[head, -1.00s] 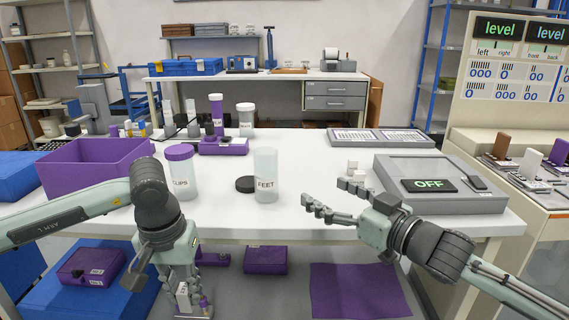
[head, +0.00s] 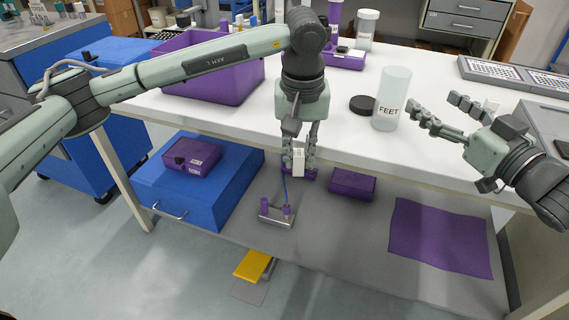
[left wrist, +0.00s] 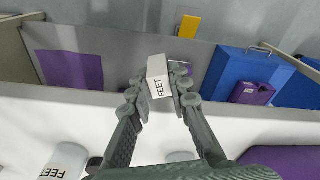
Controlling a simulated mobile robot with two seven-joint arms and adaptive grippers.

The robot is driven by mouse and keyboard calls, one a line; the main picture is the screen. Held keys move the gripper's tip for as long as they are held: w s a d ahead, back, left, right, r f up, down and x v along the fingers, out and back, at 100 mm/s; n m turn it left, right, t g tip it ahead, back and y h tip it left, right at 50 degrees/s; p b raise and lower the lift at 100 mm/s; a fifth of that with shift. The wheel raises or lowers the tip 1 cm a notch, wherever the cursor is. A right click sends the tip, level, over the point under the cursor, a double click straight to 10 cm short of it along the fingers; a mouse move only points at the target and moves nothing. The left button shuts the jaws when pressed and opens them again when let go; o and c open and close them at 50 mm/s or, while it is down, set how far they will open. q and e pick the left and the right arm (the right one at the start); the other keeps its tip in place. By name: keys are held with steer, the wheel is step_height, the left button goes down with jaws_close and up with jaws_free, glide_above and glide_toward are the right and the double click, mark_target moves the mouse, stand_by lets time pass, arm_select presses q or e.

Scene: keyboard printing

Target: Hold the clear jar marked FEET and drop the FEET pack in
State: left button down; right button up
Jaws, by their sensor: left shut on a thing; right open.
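The clear jar marked FEET (head: 391,100) stands upright and uncapped on the white table in the head view; it also shows in the left wrist view (left wrist: 66,160) at the lower left. A dark round lid (head: 362,105) lies beside it. My left gripper (head: 299,165) is shut on a small white pack (head: 298,160), in front of the table's front edge and left of the jar. The pack reads FEET in the left wrist view (left wrist: 158,75). My right gripper (head: 440,110) is open and empty, just right of the jar, apart from it.
A purple bin (head: 215,75) stands on the table at left. On the lower shelf (head: 340,240) are a blue case (head: 235,185), purple boxes (head: 353,184), a metal holder (head: 277,215) and a purple mat (head: 440,235). The tabletop around the lid is mostly clear.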

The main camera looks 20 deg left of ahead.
mark_target(388, 71)
arm_select(q)
steer(key=w+d+r+n+h, duration=0.1)
steer(key=w+d+r+n, duration=0.65)
steer(key=r+n, duration=0.2)
steer(key=w+d+r+n+h, duration=0.1)
steer(key=w+d+r+n, duration=0.65)
steer(key=w+r, duration=0.2)
step_height(388, 71, up, 11)
steer(key=a+n+t, duration=0.1)
steer(key=n, duration=0.5)
steer(key=shift+a+r, duration=0.15)
steer(key=shift+a, duration=0.15)
arm_select(e)
steer(key=x, duration=1.2)
steer(key=c, duration=1.3)
arm_select(q)
steer(key=s+a+x, duration=0.1)
steer(key=s+x, duration=0.1)
steer(key=x, duration=1)
steer(key=shift+a+f, duration=0.35)
steer(key=shift+f, duration=0.35)
